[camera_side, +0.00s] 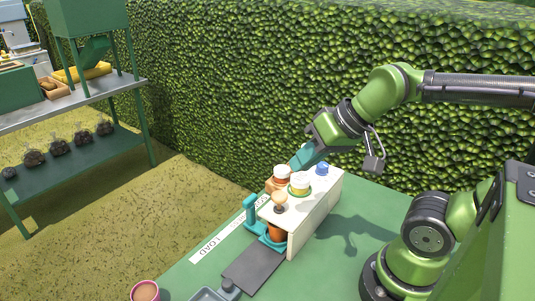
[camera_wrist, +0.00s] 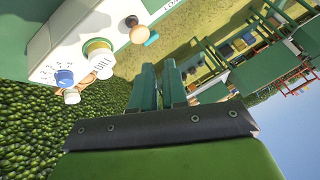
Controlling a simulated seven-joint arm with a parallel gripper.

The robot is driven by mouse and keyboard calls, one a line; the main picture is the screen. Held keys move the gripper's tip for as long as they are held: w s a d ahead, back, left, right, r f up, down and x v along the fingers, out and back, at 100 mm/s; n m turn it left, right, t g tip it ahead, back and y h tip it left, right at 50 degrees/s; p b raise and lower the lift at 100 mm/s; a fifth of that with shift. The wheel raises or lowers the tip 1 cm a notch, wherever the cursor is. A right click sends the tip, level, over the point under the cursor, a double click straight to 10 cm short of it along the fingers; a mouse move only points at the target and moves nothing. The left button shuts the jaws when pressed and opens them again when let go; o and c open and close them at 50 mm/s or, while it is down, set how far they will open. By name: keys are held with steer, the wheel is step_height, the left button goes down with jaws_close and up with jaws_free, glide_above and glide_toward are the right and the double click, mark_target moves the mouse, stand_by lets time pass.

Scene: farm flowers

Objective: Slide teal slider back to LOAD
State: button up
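The teal slider (camera_side: 251,208) has an upright handle and a ring-shaped base, beside and partly under the white dispenser box (camera_side: 318,212). An orange pot (camera_side: 276,233) sits in its base beneath the box. A white strip (camera_side: 222,238) lettered LOAD runs along the bench, its LOAD end nearer the camera than the slider. My gripper (camera_side: 300,158) hovers above and behind the box, apart from the slider. In the wrist view its teal fingers (camera_wrist: 161,72) are close together with nothing between them.
A dark track (camera_side: 256,266), a grey tray (camera_side: 207,294) and a pink-rimmed pot (camera_side: 145,291) lie nearer the camera. A hedge (camera_side: 270,80) stands behind.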

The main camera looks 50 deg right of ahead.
steer(key=shift+o, duration=1.1)
steer(key=shift+w+a+f+g, duration=0.15)
steer(key=shift+w+f+g, duration=0.15)
steer(key=shift+f, duration=0.1)
steer(key=shift+o, duration=1.4)
steer(key=w, duration=0.1)
steer(key=w+g, duration=0.1)
steer(key=w, duration=0.1)
steer(key=shift+w+a+g, duration=0.15)
steer(key=shift+w+g, duration=0.15)
steer(key=r+m+g+h, duration=0.2)
steer(key=m+g, duration=0.3)
steer(key=m, duration=0.9)
glide_above(250, 198)
step_height(250, 198, down, 17)
steer(key=shift+w+r, duration=0.1)
steer(key=shift+r, duration=0.05)
jaws_close()
